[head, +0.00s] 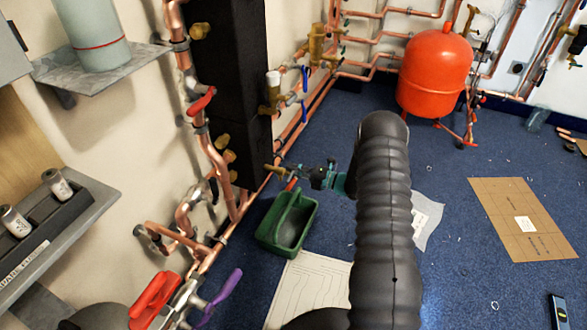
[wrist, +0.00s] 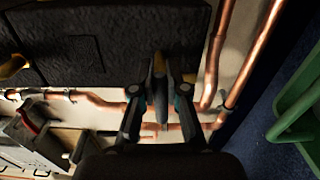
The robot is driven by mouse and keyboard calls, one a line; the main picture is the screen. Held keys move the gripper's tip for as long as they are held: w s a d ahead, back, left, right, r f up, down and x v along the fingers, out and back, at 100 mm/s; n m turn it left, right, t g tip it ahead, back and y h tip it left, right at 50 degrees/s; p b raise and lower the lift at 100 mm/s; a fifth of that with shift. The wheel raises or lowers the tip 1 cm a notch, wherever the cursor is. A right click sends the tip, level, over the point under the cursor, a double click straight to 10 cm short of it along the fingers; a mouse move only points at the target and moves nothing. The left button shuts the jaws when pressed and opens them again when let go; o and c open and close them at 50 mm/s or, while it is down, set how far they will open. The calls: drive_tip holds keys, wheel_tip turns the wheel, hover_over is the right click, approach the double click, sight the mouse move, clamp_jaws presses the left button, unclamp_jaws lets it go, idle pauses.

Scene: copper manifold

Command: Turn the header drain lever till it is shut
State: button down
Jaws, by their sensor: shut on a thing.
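My gripper (head: 308,175) reaches left in the head view to a brass valve (head: 276,172) low beside the black block. It is shut on a slim lever whose body is mostly hidden by the fingers; a bit of red (head: 292,184) shows by the tips. In the wrist view my gripper (wrist: 160,95) has a narrow grey piece (wrist: 158,78) between its fingers, in front of the black block (wrist: 90,45). I cannot tell the lever's exact angle from these views.
A green open carrier (head: 268,235) stands on the floor just below my gripper. Copper pipes (head: 213,155) and other levers, red (head: 155,298) and purple (head: 222,296), line the wall. A red tank (head: 435,75) stands at the back.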

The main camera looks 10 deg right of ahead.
drive_tip(key=shift+f+m, duration=0.1)
drive_tip(key=shift+m, duration=0.5)
drive_tip(key=c, duration=1.2)
unclamp_jaws()
drive_tip(key=v, duration=1.2)
drive_tip(key=shift+w, duration=0.1)
